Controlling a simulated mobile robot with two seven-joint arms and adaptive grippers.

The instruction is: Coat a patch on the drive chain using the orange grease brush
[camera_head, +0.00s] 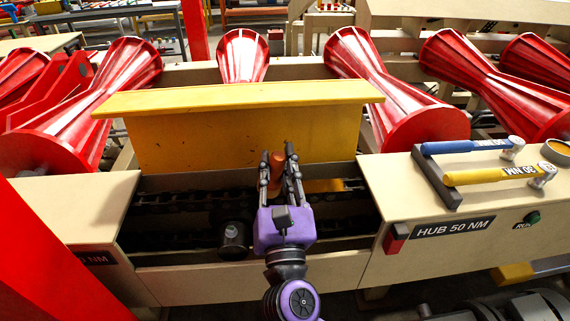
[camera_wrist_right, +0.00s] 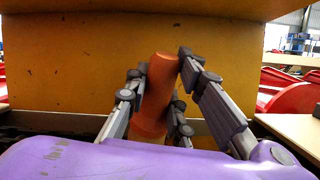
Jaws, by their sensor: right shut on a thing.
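My right gripper (camera_head: 278,165) is shut on the orange grease brush (camera_head: 276,168) and holds it in front of the yellow panel. In the right wrist view the brush's orange handle (camera_wrist_right: 160,85) stands between the fingers (camera_wrist_right: 160,75), tilted slightly. Its bristle end is hidden behind the gripper body. The dark drive chain (camera_head: 180,203) runs left to right in the open trough below and around the gripper. I cannot tell whether the brush touches the chain. My left gripper is not in view.
A yellow guard (camera_head: 225,135) stands directly behind the chain trough. Red ribbed rollers (camera_head: 398,98) lie beyond it. A red post (camera_head: 60,265) blocks the lower left.

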